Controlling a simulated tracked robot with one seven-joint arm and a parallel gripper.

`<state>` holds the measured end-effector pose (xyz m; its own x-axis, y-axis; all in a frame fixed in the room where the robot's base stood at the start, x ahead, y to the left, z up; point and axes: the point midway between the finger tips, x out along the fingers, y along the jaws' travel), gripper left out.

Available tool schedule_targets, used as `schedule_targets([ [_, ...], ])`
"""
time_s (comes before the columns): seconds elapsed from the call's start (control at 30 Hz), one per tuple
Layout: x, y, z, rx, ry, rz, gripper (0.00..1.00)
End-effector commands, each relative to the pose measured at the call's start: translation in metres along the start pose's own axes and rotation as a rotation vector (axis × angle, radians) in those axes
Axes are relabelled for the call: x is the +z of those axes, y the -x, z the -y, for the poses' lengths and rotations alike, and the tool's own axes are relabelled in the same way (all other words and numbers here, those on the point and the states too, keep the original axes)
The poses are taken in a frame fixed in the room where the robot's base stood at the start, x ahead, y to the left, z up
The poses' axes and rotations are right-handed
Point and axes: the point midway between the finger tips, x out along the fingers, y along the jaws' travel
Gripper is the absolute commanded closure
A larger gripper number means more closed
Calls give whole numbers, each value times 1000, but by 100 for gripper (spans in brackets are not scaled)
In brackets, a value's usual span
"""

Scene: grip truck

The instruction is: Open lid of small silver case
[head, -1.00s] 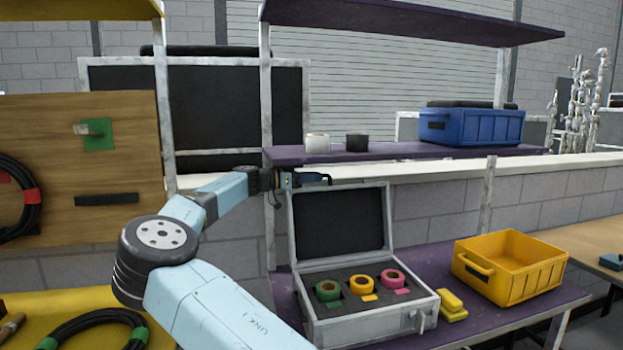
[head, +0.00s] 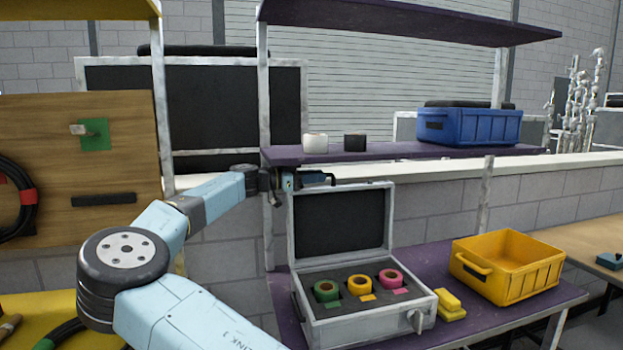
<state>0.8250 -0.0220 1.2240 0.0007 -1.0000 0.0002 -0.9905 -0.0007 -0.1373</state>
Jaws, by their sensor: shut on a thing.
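The small silver case (head: 372,330) sits on the purple lower shelf. Its lid (head: 343,224) stands open, close to upright, with its dark lining facing me. Green (head: 327,291), yellow (head: 359,285) and pink (head: 390,280) tape rolls sit in the dark foam inside. My gripper (head: 329,179) is at the upper left edge of the lid, seen from the side. It is shut on the lid, though the contact is small and the fingertips are hard to make out.
A yellow crate (head: 508,268) and a small yellow block (head: 448,305) stand right of the case. The upper purple shelf (head: 400,152) is just above my gripper and bears a blue crate (head: 470,127) and white and black rolls. A post stands left of the lid.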

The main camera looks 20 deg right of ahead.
Motion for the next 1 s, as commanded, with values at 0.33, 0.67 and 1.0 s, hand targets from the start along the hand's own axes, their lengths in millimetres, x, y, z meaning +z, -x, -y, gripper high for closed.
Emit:
schedule_targets([
  [0.33, -4, 1, -10, -1, -41, 0, 100],
  [0.67, -3, 1, -10, -1, -40, 0, 63],
  [1.0, -3, 4, -10, -1, -39, 0, 60],
])
